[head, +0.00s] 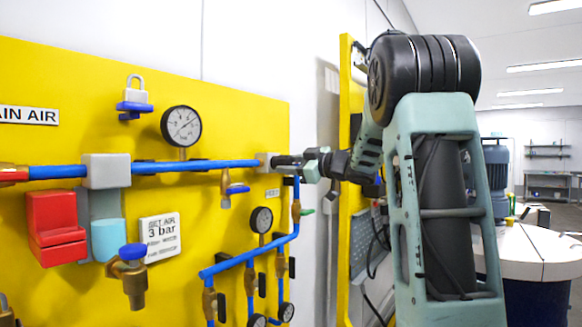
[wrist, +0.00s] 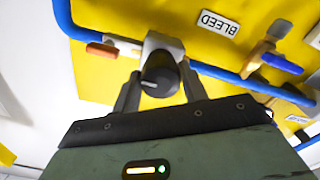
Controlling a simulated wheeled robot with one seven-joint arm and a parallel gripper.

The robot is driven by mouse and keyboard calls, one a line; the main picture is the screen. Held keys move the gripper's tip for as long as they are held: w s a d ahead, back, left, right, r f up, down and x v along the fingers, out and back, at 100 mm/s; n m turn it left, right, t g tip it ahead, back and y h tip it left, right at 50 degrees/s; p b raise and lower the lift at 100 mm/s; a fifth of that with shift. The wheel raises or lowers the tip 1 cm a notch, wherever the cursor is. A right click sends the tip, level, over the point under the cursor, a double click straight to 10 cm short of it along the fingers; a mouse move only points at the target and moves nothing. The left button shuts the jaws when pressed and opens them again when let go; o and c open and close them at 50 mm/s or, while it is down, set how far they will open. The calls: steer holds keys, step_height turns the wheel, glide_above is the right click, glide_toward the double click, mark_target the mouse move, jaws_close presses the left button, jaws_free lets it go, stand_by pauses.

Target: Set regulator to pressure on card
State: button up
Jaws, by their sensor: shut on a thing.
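The regulator is a grey block (head: 266,160) at the right end of the blue air pipe; it also shows in the wrist view (wrist: 165,41). Its round black knob (wrist: 160,72) sticks out toward my gripper and carries a pale mark. My gripper (head: 288,164) is shut on the knob, one finger on each side in the wrist view (wrist: 159,88). The white card (head: 160,236) on the yellow panel reads "3 bar". A large gauge (head: 181,126) is above the pipe and a small gauge (head: 262,219) below the regulator; their scales are too small to read.
A blue-handled valve (head: 236,188) hangs from the pipe just left of the regulator. A "BLEED" label (wrist: 219,23) is beside it. Lower blue pipes (head: 240,258) with several small fittings run below. A padlocked blue valve (head: 134,104) and red block (head: 54,226) are farther left.

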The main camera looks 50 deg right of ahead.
steer(key=o, duration=1)
steer(key=shift+c, duration=0.2)
steer(key=s+d+b, duration=0.1)
steer(key=s+b, duration=0.3)
steer(key=s, duration=1.3)
steer(key=shift+s+d+b, duration=0.15)
steer(key=shift+s+b, duration=0.05)
steer(key=shift+b, duration=0.2)
steer(key=shift+w, duration=0.1)
